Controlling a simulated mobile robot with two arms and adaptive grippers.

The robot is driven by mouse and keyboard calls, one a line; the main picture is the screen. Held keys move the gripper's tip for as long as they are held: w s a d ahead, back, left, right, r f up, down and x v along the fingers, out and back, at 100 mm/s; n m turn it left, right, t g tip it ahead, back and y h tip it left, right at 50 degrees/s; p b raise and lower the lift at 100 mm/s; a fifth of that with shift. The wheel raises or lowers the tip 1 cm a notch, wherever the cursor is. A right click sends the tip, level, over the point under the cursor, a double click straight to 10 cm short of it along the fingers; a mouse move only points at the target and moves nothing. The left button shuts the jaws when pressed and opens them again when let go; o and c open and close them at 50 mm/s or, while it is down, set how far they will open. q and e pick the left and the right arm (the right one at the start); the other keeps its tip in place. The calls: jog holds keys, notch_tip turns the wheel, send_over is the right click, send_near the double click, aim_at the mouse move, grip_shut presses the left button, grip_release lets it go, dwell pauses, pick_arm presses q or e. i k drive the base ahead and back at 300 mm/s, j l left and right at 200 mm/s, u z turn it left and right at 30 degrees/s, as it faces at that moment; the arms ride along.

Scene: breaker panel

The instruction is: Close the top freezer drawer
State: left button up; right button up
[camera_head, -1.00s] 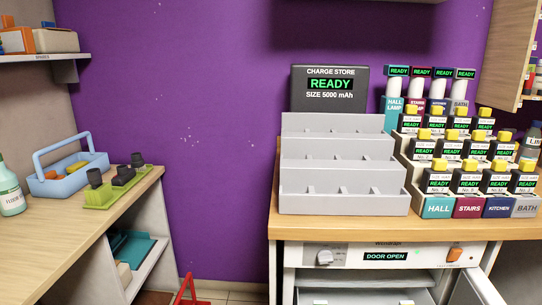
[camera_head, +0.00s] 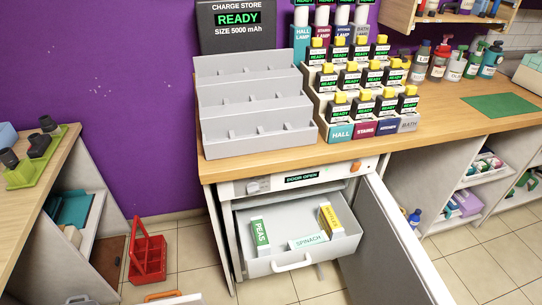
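The top freezer drawer (camera_head: 287,220) is a light grey bin pulled out from the white freezer under the counter. Its white front handle (camera_head: 291,263) faces me. Inside are a green and white PEAS box (camera_head: 260,234), a SPINACH box (camera_head: 308,241) lying flat and a yellow and white box (camera_head: 329,218). The freezer door (camera_head: 392,245) is swung open to the right of the drawer. The display (camera_head: 302,177) above reads DOOR OPEN. Neither of my grippers shows in the head view.
A red carrier (camera_head: 147,256) stands on the tiled floor (camera_head: 205,262) left of the freezer. An orange handle (camera_head: 162,295) shows at the bottom edge. The wooden counter (camera_head: 232,168) above holds a grey stepped rack (camera_head: 254,103) and several labelled battery units. Floor before the drawer looks clear.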

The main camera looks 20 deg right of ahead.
aim_at(294, 225)
jog(key=z, duration=0.85)
